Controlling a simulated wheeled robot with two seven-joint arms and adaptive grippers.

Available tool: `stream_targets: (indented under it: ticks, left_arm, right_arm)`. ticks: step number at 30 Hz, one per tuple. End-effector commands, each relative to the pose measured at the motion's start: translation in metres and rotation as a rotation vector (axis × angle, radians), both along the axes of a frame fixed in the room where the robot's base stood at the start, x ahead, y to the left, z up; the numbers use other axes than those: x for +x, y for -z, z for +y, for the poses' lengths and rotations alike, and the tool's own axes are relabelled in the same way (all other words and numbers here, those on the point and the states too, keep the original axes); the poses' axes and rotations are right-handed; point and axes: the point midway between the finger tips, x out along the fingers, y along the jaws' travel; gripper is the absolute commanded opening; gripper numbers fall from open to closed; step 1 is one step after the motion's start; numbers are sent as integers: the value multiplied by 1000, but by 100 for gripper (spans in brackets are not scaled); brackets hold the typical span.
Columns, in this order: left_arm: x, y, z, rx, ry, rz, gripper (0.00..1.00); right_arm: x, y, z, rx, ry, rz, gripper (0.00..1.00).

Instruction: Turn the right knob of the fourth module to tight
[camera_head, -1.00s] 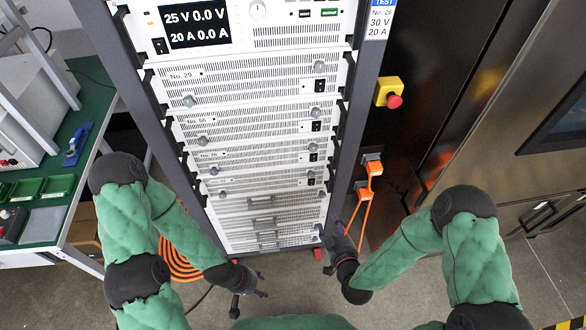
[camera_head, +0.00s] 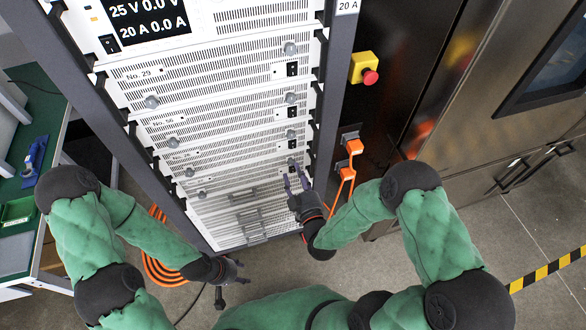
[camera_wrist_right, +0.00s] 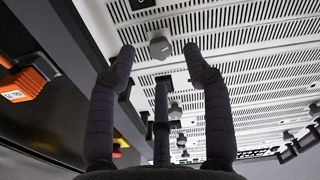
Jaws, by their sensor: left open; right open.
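The rack (camera_head: 323,110) holds a column of white slotted modules, each with a grey knob at left and right. The fourth module's left knob (camera_head: 202,194) shows in the head view. Its right knob is small and close to my right gripper (camera_head: 296,179), which is open and raised to the panel's lower right. My left gripper (camera_head: 238,271) is open and empty, low before the rack.
An orange connector with cable (camera_head: 352,147) hangs just right of the rack, near my right forearm. A yellow box with a red button (camera_head: 365,68) is above it. A green-topped bench (camera_head: 20,238) stands at left. Coiled orange cable (camera_head: 160,268) lies on the floor.

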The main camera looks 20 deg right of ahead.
Motion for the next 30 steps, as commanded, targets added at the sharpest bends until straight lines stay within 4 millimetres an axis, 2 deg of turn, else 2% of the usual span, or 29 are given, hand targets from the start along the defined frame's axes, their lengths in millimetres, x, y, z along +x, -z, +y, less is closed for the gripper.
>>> stream_targets:
  ticks: [3, 7, 18, 19, 24, 30]
  left_arm:
    - [0, 6, 0, 0, 0, 0, 51]
    - [0, 8, 0, 0, 0, 0, 51]
    - [0, 8, 0, 0, 0, 0, 51]
    - [0, 8, 0, 0, 0, 0, 51]
    - [0, 8, 0, 0, 0, 0, 51]
    - [0, 8, 0, 0, 0, 0, 51]
  right_arm:
    - [17, 1, 1, 1, -2, -2, 51]
    - [28, 1, 1, 1, 0, 0, 51]
    - [34, 0, 1, 1, -1, 1, 51]
    - [34, 0, 1, 1, -1, 1, 48]
    - [34, 0, 1, 1, -1, 1, 0]
    - [34, 0, 1, 3, -1, 1, 0]
